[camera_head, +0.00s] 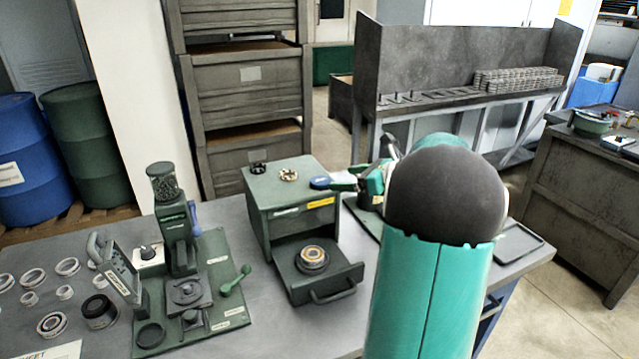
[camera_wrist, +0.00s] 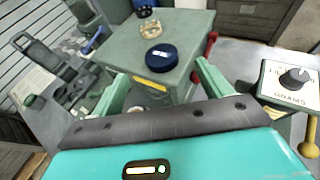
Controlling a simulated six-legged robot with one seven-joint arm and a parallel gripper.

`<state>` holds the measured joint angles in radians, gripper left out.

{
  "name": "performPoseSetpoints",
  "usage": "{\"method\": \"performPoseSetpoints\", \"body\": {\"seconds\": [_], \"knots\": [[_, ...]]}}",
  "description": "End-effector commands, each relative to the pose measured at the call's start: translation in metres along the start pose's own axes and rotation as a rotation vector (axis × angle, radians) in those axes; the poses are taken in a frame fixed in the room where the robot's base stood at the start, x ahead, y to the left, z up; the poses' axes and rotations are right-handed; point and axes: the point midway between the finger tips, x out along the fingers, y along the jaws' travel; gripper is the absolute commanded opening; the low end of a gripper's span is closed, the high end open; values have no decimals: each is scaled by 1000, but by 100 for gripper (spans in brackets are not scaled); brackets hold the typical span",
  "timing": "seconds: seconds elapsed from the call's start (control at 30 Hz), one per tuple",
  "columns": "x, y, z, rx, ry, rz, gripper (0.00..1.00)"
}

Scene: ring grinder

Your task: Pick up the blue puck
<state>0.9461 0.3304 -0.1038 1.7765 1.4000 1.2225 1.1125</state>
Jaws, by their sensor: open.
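The blue puck (camera_head: 320,183) sits on top of the green box (camera_head: 262,199), near its right edge. In the wrist view the puck (camera_wrist: 161,57) is a dark blue disc with a white mark on top, lying flat on the box top. My gripper (camera_wrist: 158,82) is open, with its two green fingers apart and the puck ahead between and beyond them. Nothing is between the fingers. In the head view my gripper (camera_head: 345,180) is just right of the puck, partly hidden by my arm.
A brass ring-shaped part (camera_head: 288,174) and a small black part (camera_head: 258,168) share the box top. The open drawer (camera_head: 345,276) holds a ringed part (camera_head: 312,258). A green grinder (camera_head: 182,240) stands left. A dial box (camera_wrist: 290,84) is right of my gripper in the wrist view.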

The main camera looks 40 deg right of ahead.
Motion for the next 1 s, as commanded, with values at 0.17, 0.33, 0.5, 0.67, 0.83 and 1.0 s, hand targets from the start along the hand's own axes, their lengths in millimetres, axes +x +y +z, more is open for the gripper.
{"method": "performPoseSetpoints", "body": {"seconds": [0.17,0.33,0.5,0.67,0.83,1.0], "knots": [[21,0,0,-2,1,2,78],[33,0,-1,-2,0,5,78],[60,0,-4,-4,1,8,78],[75,0,-3,-4,0,5,78],[75,-1,-3,-4,0,4,78],[75,0,-3,-4,0,4,48]]}}
